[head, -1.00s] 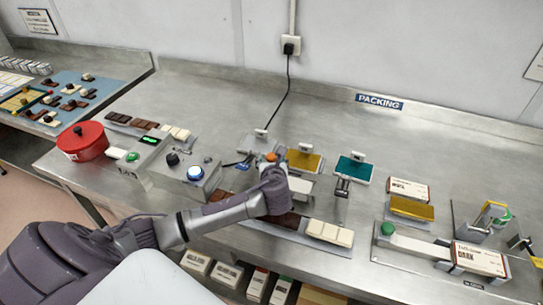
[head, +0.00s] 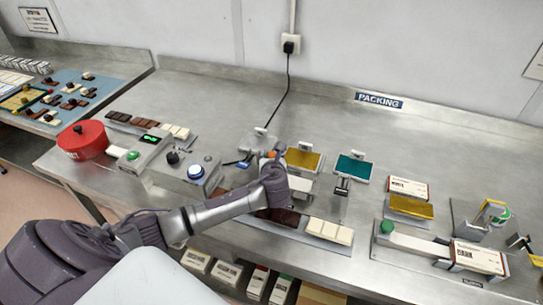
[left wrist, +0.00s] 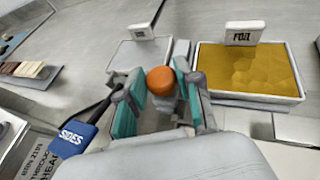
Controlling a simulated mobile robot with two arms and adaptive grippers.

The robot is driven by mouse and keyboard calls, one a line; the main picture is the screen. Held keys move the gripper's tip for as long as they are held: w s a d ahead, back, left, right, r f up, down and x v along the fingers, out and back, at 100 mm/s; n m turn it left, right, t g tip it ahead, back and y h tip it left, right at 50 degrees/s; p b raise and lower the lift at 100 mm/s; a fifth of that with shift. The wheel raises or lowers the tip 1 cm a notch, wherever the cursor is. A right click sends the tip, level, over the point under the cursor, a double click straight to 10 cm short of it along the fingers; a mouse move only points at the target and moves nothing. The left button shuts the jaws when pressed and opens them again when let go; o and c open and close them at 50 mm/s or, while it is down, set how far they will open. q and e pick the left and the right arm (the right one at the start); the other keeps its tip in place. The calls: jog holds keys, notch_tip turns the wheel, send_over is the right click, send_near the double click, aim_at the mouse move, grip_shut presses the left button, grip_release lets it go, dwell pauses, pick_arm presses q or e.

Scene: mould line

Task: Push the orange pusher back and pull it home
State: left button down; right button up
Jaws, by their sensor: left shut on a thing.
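The orange pusher (left wrist: 160,80) shows as a round orange knob between my left gripper's two fingers in the left wrist view. My left gripper (left wrist: 158,95) is shut on it, with teal pads on either side. In the head view my left gripper (head: 272,160) reaches in over the bench, and only a small bit of orange shows at its tip. The pusher's stem and base are mostly hidden by the fingers and palm. My right gripper is not in view.
A tray of gold foil (left wrist: 250,70) stands close right of the gripper, a grey tray (left wrist: 138,55) behind it. A blue SIDES tag (left wrist: 72,138) is at left. A control box (head: 188,172), teal tray (head: 353,167) and red pot (head: 83,141) share the bench. The bench's back is mostly clear.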

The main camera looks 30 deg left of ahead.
pick_arm(q)
jog(key=w, duration=0.2)
jog(key=w+a+b, duration=0.1)
jog(key=w, duration=0.2)
jog(key=w+a+b, duration=0.1)
jog(key=w, duration=0.2)
jog(key=shift+w+f, duration=0.15)
jog(key=shift+w, duration=0.1)
jog(key=shift+r, duration=0.3)
jog(key=c, duration=1.1)
grip_release()
jog(key=shift+c, duration=0.2)
jog(key=shift+o, duration=1.3)
jog(key=shift+w, duration=0.1)
jog(key=shift+o, duration=0.5)
jog(key=shift+w+f, duration=0.1)
jog(key=shift+f, duration=0.1)
jog(key=shift+s+d+r, duration=0.1)
jog(key=shift+s+r, duration=0.1)
jog(key=shift+s, duration=0.05)
jog(key=v, duration=1.1)
jog(key=shift+s+d, duration=0.15)
